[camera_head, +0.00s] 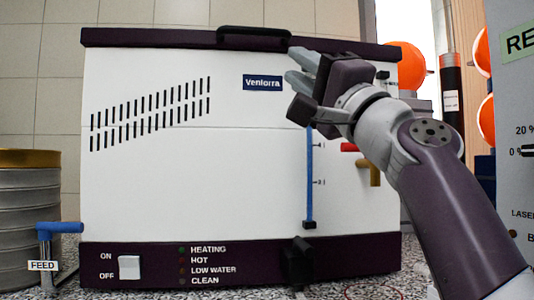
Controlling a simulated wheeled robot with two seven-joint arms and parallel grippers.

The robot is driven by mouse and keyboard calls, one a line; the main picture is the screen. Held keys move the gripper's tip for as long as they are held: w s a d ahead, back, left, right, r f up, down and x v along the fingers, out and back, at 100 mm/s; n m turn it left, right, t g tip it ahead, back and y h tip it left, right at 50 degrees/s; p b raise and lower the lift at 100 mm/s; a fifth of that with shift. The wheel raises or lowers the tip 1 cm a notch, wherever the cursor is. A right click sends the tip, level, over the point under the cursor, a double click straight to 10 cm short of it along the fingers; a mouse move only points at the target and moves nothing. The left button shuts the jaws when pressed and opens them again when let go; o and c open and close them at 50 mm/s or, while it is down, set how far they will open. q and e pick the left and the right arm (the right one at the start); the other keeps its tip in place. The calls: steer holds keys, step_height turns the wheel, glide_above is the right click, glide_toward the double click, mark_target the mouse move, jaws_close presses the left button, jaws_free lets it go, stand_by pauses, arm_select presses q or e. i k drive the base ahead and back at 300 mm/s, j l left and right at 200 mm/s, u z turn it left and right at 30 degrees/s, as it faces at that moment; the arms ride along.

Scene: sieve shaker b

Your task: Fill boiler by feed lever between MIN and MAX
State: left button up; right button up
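The boiler (180,195) is a white box with dark purple trim and a "Ventorra" badge, facing me. The blue feed lever (60,228) is low at its left, above a "FEED" label (43,266). A blue upright sight gauge (309,175) runs down the boiler's right front, with two small marks beside it, too small to read. Blue shows along its visible length; its top is hidden behind my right gripper. My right gripper (292,67) is in front of the boiler's upper right, its two pale fingers apart and empty, far from the lever. My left gripper is not in view.
Stacked metal sieves (28,215) stand at the left, close to the lever. An ON/OFF switch (129,267) and indicator lights are along the boiler's bottom. A black part (298,263) juts out below the gauge. A brass-coloured tap (371,170) is at the right, near a grey panel (512,100).

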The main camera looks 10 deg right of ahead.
mark_target(44, 230)
steer(key=k, duration=1)
